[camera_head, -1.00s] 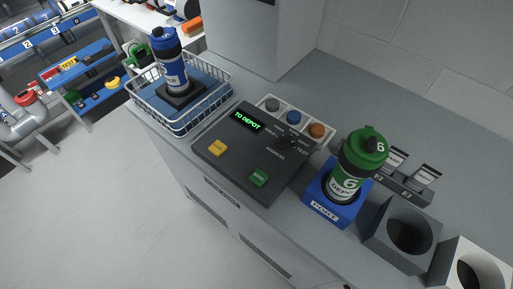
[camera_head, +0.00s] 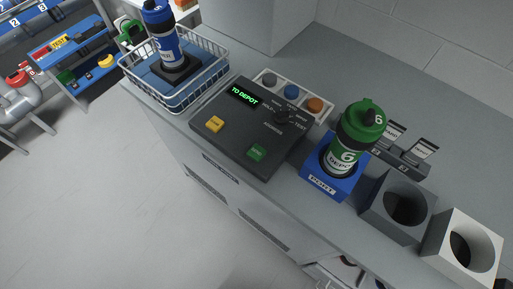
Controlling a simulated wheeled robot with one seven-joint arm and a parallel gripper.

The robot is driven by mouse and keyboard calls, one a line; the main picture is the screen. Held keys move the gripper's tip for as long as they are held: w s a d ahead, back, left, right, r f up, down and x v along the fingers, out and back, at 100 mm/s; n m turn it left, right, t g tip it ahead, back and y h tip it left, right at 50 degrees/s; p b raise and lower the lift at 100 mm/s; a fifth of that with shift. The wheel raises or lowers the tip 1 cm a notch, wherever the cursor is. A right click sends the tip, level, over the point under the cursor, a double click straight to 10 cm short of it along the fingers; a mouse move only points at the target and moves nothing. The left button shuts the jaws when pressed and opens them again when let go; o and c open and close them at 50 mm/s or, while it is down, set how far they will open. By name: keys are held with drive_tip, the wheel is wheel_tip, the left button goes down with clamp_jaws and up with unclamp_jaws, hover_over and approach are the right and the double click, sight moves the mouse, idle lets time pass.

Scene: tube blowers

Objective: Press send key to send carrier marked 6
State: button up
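A dark rotary knob (camera_head: 283,117) sits near the words ADDRESS and TEST. My gripper is not in view.
A blue carrier (camera_head: 163,38) stands in a wire basket (camera_head: 190,95) at the left. Grey, blue and orange caps sit in a white tray (camera_head: 326,117) behind the panel. Empty grey (camera_head: 385,210) and white (camera_head: 450,245) sockets are at right. Floor is clear in front.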

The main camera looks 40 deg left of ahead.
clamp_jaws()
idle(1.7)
